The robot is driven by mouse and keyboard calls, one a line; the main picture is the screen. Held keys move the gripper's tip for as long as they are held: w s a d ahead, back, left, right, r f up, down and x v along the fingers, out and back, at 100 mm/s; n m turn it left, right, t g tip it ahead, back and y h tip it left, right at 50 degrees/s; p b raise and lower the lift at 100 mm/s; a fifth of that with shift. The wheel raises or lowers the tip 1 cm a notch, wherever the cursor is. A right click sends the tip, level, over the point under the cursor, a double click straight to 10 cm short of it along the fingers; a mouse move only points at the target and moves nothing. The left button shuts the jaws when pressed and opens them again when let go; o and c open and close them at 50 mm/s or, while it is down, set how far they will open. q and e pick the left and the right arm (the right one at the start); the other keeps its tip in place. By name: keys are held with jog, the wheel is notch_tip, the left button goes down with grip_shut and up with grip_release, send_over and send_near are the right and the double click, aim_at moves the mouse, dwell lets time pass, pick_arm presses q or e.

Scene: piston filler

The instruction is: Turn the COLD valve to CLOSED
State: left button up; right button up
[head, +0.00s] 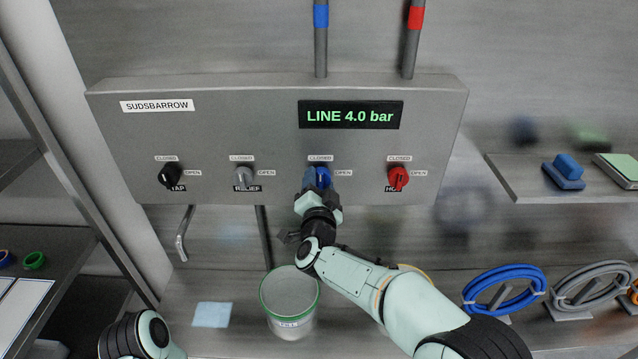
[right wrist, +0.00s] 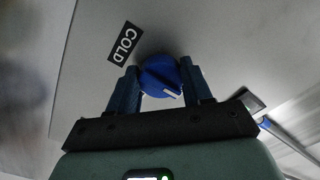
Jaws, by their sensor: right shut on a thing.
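The COLD valve is a round blue knob (head: 323,177) on the grey panel, with a CLOSED label (head: 320,158) above it and an OPEN label (head: 343,173) to its right. My right gripper (head: 318,186) is at the knob and covers part of it. In the right wrist view the knob (right wrist: 160,76) sits between the two fingers, which are shut on its sides. A white mark shows on the knob's lower right part, away from the black COLD plate (right wrist: 124,43). I cannot tell which label it points to. My left gripper is out of view.
The black TAP knob (head: 170,175), grey RELIEF knob (head: 243,175) and red HOT knob (head: 398,178) share the panel (head: 230,120). Its display (head: 350,115) reads LINE 4.0 bar. A green-rimmed bucket (head: 290,320) stands below. Hose coils (head: 505,290) lie at right.

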jog(key=o, duration=1)
jog(key=shift+o, duration=0.2)
jog(key=shift+s, duration=0.3)
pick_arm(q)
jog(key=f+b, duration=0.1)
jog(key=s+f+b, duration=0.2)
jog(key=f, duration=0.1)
pick_arm(e)
jog(key=s, duration=1.3)
jog(key=shift+w, duration=0.1)
